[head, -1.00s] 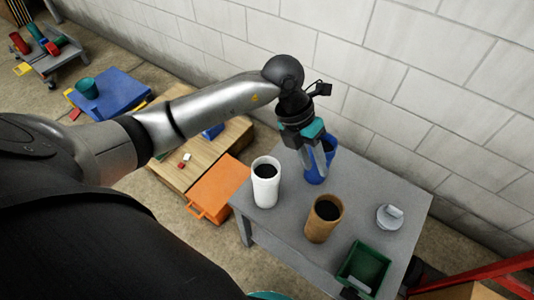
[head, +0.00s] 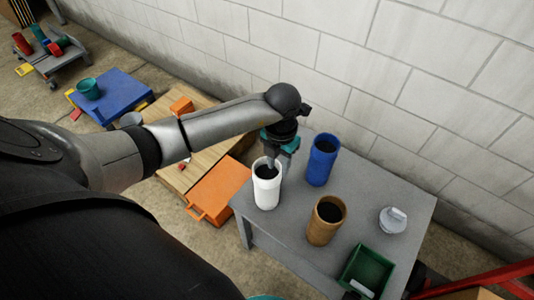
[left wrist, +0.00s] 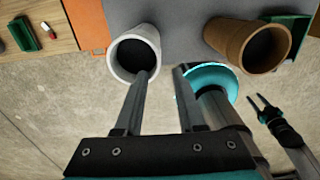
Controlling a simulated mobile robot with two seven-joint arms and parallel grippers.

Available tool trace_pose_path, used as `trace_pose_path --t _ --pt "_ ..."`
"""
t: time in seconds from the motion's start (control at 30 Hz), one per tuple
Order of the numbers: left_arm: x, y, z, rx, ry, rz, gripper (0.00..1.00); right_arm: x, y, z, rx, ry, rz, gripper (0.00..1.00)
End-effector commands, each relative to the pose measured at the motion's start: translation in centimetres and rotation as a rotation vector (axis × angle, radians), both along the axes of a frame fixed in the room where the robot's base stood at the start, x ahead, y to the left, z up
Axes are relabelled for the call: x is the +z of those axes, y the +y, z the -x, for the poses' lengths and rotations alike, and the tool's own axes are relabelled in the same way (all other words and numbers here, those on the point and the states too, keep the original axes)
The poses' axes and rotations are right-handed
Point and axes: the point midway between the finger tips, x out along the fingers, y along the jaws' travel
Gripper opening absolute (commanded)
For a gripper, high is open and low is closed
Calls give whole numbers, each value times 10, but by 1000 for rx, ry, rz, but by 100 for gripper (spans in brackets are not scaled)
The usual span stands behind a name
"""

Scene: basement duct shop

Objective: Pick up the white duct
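The white duct (head: 267,192) stands upright on the grey table, with its dark round opening facing up. It also shows in the left wrist view (left wrist: 122,66). My left gripper (head: 269,164) is over the duct's rim, pointing down.
On the grey table (head: 285,228) stand a blue duct (head: 321,164), a brown duct (head: 325,228), a grey lidded item (head: 393,219) and a green bin (head: 364,270). An orange case (head: 219,190) lies left of the table. A block wall (head: 420,90) runs behind.

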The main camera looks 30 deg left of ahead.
Motion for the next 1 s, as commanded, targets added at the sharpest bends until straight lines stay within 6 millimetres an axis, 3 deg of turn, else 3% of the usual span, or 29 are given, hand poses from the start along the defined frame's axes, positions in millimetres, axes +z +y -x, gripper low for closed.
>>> trace_pose_path --t 0.37,0.67,1.0 --pt "-48 2 -6 0 2 2 39 -15 -1 1 1 0 2 45" --pt "-52 2 -6 0 -1 2 39 -15 -1 0 1 0 2 45" --pt "-51 2 -6 0 -1 1 3 -15 -2 0 0 0 2 45"
